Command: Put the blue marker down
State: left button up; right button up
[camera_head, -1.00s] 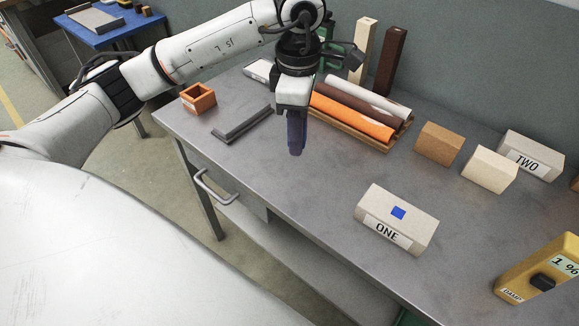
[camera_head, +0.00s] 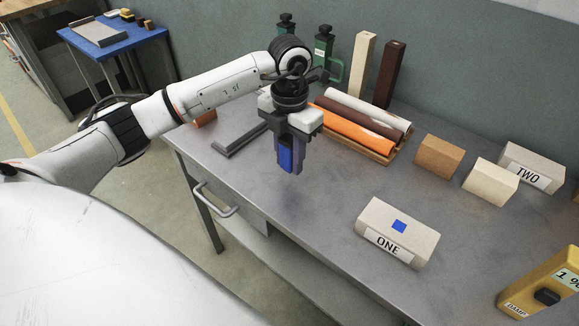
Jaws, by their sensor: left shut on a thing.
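My left gripper (camera_head: 289,160) points down above the steel workbench (camera_head: 330,190), near its front edge. It is shut on the blue marker (camera_head: 286,156), which shows as a blue upright shape between the dark fingers. The fingers hide part of the marker. I cannot tell whether its lower end touches the bench. My right gripper is not in view.
Orange, brown and white rolls (camera_head: 357,127) lie behind the gripper, and a grey L-shaped piece (camera_head: 240,139) lies left. Bare bench lies between the gripper and block ONE.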

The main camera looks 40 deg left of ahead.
aim_at(290, 137)
pick_arm(q)
jog(key=shift+f, duration=1.6)
jog(key=shift+f, duration=0.2)
jog(key=o, duration=0.8)
jog(key=shift+o, duration=0.2)
notch_tip(290, 137, up, 12)
jog(key=shift+r+b, duration=0.2)
jog(key=shift+b, duration=0.1)
